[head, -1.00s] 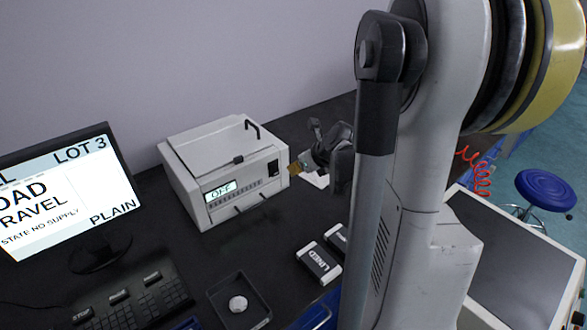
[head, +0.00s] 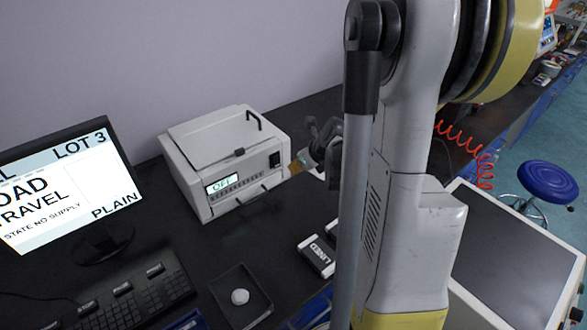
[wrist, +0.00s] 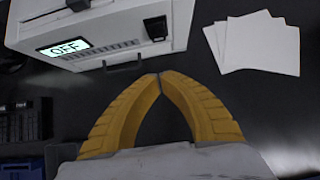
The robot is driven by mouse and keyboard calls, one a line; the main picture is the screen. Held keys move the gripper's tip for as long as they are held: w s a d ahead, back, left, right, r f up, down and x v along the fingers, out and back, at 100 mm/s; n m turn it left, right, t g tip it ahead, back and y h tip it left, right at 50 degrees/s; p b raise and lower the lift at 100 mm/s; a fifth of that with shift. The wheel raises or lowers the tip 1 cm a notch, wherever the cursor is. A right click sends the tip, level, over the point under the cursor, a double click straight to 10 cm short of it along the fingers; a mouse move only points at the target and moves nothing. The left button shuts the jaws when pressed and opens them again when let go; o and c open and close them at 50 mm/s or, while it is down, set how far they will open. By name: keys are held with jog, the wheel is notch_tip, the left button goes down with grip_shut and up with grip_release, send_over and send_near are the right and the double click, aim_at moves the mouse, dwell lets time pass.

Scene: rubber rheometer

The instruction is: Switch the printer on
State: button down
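The printer (head: 217,150) is a pale grey box on the black bench, left of my arm in the head view. Its small display (head: 222,184) reads OFF. A black rocker switch (head: 275,159) sits on the right of its front face; it also shows in the wrist view (wrist: 156,28). My gripper (head: 297,167) is just right of the printer's front corner, partly hidden behind my arm. In the wrist view its yellow fingers (wrist: 159,76) meet at the tips, with nothing between them, just below the printer front and the switch.
White sheets (wrist: 252,43) lie on the bench right of the printer. A monitor (head: 68,190), a keyboard (head: 120,305), a dark tray (head: 226,298) with a white round piece, and a LINED box (head: 317,256) stand around.

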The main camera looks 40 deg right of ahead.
aim_at(277, 161)
jog(key=w+f+b, duration=0.3)
jog(key=w+f, duration=0.3)
jog(key=w, duration=0.2)
jog(key=shift+w+d+f, duration=0.25)
jog(key=shift+w+f, duration=0.05)
jog(key=shift+f, duration=0.05)
jog(key=shift+b, duration=0.3)
jog(key=shift+w+f+t+b, duration=0.5)
jog(key=shift+t+b, duration=0.2)
jog(key=shift+b, duration=0.55)
jog(key=shift+r, duration=0.25)
jog(key=shift+r+p, duration=0.1)
jog(key=shift+p, duration=0.2)
